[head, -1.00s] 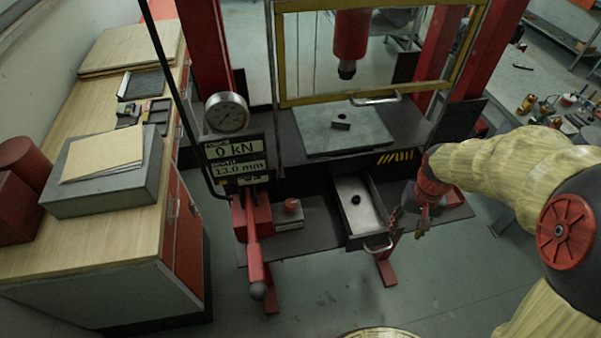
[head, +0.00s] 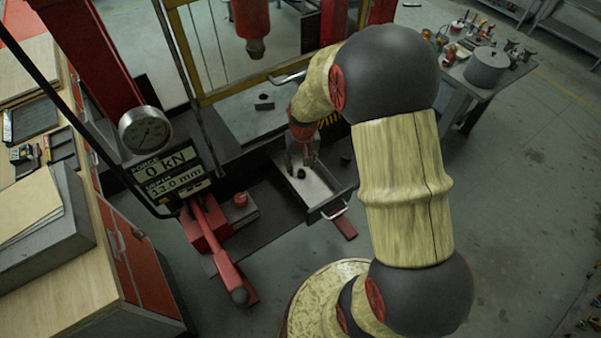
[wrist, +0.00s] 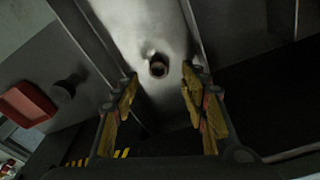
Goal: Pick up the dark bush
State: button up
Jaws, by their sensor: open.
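The dark bush (head: 301,173) is a small dark ring lying in the open metal drawer (head: 317,191) under the press. In the wrist view, the bush (wrist: 158,69) shows its round hole and sits on the pale drawer floor (wrist: 145,25). My gripper (head: 300,160) points down over the drawer, close to the bush. In the wrist view, my gripper (wrist: 160,84) is open, with one yellow-padded finger on each side of the picture and the bush between and just beyond the tips. Nothing is held. The exact height above the bush cannot be told.
The drawer's side walls stand close to the fingers. The press plate (head: 252,115) with a small block (head: 264,102) lies behind. A red lever (head: 222,255) and a gauge (head: 145,130) are to the left. A table with a pot (head: 486,68) stands at the back right.

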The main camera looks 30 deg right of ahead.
aim_at(301, 171)
jog(key=f, duration=0.3)
jog(key=shift+w+d+f, duration=0.2)
jog(key=shift+w+f, duration=0.05)
jog(key=shift+f, duration=0.05)
jog(key=c, duration=0.3)
jog(key=c, duration=0.8)
grip_shut()
